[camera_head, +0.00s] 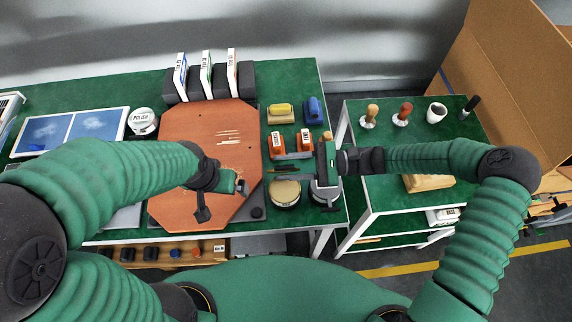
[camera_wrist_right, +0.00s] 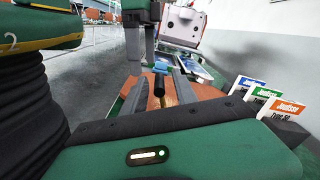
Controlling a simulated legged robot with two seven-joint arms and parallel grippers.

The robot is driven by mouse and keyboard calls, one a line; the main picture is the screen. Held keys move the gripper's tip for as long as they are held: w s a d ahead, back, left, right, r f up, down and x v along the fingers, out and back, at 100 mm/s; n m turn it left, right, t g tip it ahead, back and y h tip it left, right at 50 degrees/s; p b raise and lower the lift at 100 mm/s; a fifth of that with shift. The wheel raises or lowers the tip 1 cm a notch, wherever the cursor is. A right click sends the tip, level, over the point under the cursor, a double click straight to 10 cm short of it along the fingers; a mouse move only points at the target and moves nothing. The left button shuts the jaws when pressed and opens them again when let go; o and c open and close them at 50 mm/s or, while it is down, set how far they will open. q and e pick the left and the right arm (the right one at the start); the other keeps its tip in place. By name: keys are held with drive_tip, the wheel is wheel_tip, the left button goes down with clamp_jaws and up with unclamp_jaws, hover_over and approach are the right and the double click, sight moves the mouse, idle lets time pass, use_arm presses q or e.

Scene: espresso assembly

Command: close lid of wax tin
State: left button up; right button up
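A round tin with a pale cream top (camera_head: 285,194), which looks like the wax tin, stands on the green table right of the brown board. A second round metallic piece (camera_head: 325,197) is beside it, partly hidden by my right gripper; I cannot tell if it is the lid. My right gripper (camera_head: 276,163) reaches in from the right, just behind the tin, with its two fingers apart and nothing clearly between them. Its fingers also show in the right wrist view (camera_wrist_right: 160,92). My left gripper (camera_head: 241,186) is over the board; its finger opening is unclear.
The brown board (camera_head: 180,140) fills the table's middle. A white-lidded polish tin (camera_head: 142,121) is at left. A side table (camera_head: 390,140) holds tampers and a cup.

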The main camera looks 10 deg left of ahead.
drive_tip(key=shift+s+a, duration=0.1)
drive_tip(key=shift+a, duration=0.15)
drive_tip(key=shift+d, duration=0.1)
drive_tip(key=w+d+b, duration=0.1)
drive_tip(key=d, duration=0.7)
drive_tip(key=w+d+b, duration=0.1)
drive_tip(key=w+d, duration=0.1)
drive_tip(key=d, duration=0.7)
drive_tip(key=shift+w, duration=0.25)
